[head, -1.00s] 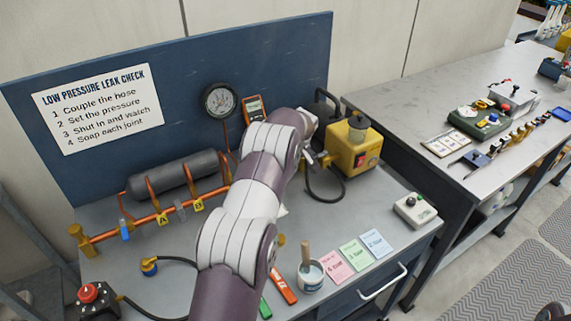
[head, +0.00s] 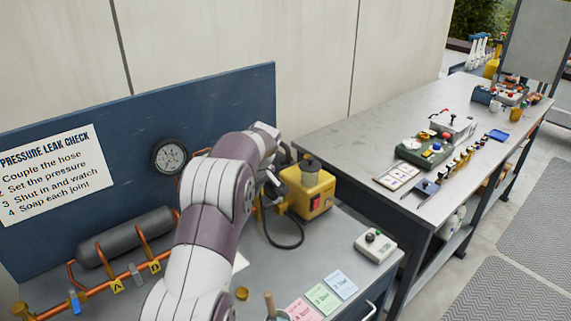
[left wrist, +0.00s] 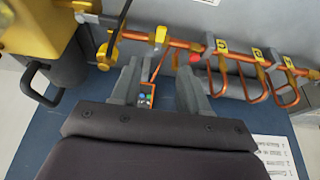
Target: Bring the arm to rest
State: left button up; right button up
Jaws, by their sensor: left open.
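My left arm reaches over the bench from the bottom of the head view. Its gripper (head: 268,183) is partly hidden by the wrist, beside the yellow pump-like unit (head: 307,190). In the left wrist view the two fingers of my left gripper (left wrist: 160,88) stand apart with nothing held between them. A small orange-edged device (left wrist: 147,98) shows beyond the gap, against the blue board. My right gripper is not in view.
The copper pipe manifold (head: 95,290) with its grey cylinder (head: 125,238) lies left of the arm. A gauge (head: 169,157) is on the blue board (head: 235,105). A grey-white box (head: 375,246) and coloured cards (head: 323,297) lie on the bench. A second bench (head: 345,140) stands right.

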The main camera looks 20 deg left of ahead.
pick_arm(q)
jog(key=s+d+f+m+h, duration=0.1)
jog(key=s+d+m, duration=0.3)
jog(key=s, duration=0.5)
jog(key=s+d+f+m+h+p, duration=0.1)
jog(key=s+d+m, duration=0.3)
jog(key=s+d, duration=0.4)
jog(key=s+d+f+m+h, duration=0.2)
jog(key=s+d+m, duration=0.2)
jog(key=s+d, duration=0.3)
jog(key=s, duration=0.4)
jog(key=shift+s+m+g+p, duration=0.35)
jog(key=shift+s+m+g, duration=0.05)
jog(key=shift+d, duration=0.1)
